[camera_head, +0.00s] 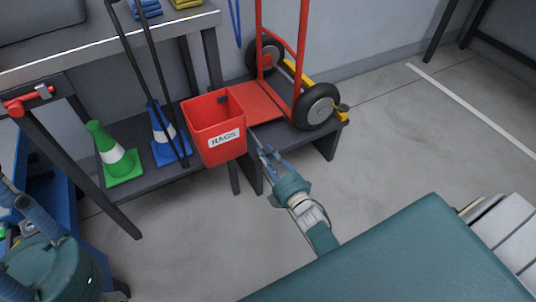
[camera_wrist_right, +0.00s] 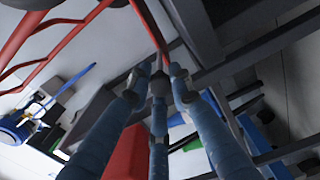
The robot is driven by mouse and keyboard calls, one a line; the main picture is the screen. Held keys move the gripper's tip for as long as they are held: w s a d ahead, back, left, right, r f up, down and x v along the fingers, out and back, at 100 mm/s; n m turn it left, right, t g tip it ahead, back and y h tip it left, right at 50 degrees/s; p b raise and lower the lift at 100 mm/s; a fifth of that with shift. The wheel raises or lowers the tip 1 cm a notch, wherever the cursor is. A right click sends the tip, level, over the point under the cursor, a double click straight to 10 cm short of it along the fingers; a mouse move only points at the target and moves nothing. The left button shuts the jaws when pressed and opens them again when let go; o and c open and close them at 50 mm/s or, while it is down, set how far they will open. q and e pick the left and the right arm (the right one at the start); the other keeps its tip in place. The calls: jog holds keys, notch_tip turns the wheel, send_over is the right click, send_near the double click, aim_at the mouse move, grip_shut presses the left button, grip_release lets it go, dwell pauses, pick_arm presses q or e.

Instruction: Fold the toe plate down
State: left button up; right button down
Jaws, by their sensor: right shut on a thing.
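A red hand truck (camera_head: 301,62) with black wheels stands upright on a dark low platform against the wall. Its red toe plate (camera_head: 258,104) extends from the foot of the frame towards me and looks about level. My right gripper (camera_head: 260,145) is at the plate's near edge, just right of the rags bin. In the right wrist view its fingers (camera_wrist_right: 158,72) close together on a thin red edge (camera_wrist_right: 157,35), which looks like the plate. My left gripper (camera_head: 30,212) is at the lower left, partly cut off, away from the truck.
A red bin labelled RAGS (camera_head: 214,128) stands close to the left of the plate and my right gripper. Green (camera_head: 113,152) and blue (camera_head: 166,134) cones stand on the low shelf. A workbench (camera_head: 110,45) is above. The floor (camera_head: 400,130) to the right is clear.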

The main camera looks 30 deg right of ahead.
jog(key=shift+w+a+f+n+b, duration=0.15)
jog(key=shift+a+f+n+b, duration=0.25)
jog(key=shift+a+n+b, duration=0.1)
jog(key=shift+f, duration=0.15)
jog(key=c, duration=1.7)
grip_release()
jog(key=shift+o, duration=0.6)
jog(key=shift+f, duration=0.1)
jog(key=shift+d, duration=0.15)
jog(key=s, duration=1.2)
jog(key=shift+d, duration=0.15)
